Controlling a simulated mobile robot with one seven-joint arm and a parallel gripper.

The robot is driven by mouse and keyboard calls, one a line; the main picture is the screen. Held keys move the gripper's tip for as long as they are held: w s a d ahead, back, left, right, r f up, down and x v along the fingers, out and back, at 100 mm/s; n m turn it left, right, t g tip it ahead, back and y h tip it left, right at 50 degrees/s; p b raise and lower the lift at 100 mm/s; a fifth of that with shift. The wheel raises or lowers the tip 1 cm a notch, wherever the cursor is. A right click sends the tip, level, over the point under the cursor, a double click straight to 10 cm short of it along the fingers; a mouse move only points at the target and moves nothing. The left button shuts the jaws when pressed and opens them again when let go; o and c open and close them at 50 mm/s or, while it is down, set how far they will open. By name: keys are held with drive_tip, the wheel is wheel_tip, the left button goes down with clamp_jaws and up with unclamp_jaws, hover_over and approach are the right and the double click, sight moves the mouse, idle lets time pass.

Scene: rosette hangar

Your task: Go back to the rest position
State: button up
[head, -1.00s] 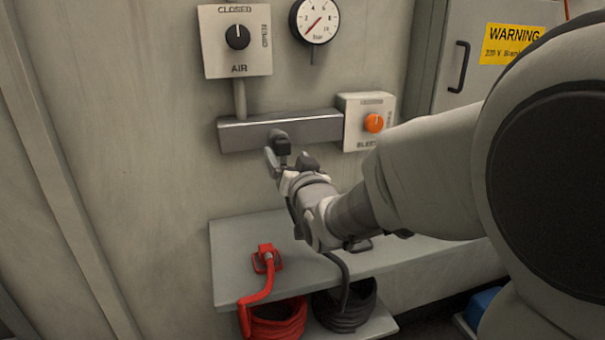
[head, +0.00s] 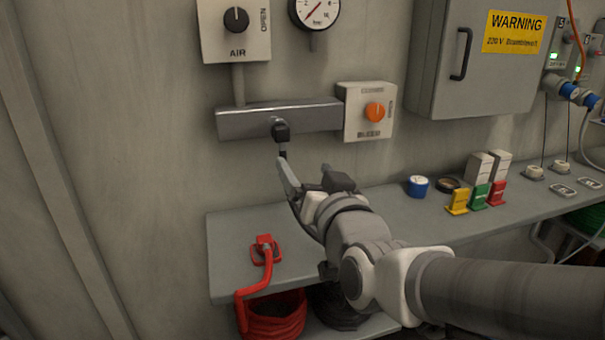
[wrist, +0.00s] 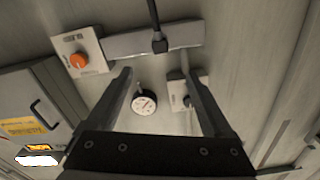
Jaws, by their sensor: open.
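My gripper (head: 304,172) is open and empty in front of the wall, below and slightly right of the grey manifold bar (head: 240,122). A black connector (head: 281,131) sits in the bar's front, and a dark hose hangs from it, partly hidden behind my gripper's left finger. In the wrist view, both fingers of my gripper (wrist: 155,72) stand apart with nothing between them but the distant wall and gauge. The connector (wrist: 159,42) and its hose show beyond the fingertips there, apart from them.
The AIR knob panel (head: 236,30), pressure gauge (head: 315,12) and orange bleed knob (head: 375,112) are on the wall. Below, the shelf (head: 225,235) carries a red connector (head: 264,249), a blue roll (head: 417,186) and coloured blocks. A grey cabinet (head: 430,85) juts out at right.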

drive_tip(key=shift+s, duration=0.25)
drive_tip(key=shift+d, duration=0.1)
drive_tip(key=s+d+f+g+h, duration=0.2)
drive_tip(key=s+d+f+g, duration=0.4)
drive_tip(key=s, duration=0.2)
drive_tip(key=s+d+f+g+h, duration=0.3)
drive_tip(key=s+d+f+g, duration=0.25)
drive_tip(key=s, duration=0.35)
wheel_tip(320, 180, up, 17)
drive_tip(key=p, duration=1.8)
drive_tip(key=shift+s+d+r, duration=0.15)
drive_tip(key=shift+s+d, duration=0.15)
drive_tip(key=shift+s, duration=0.05)
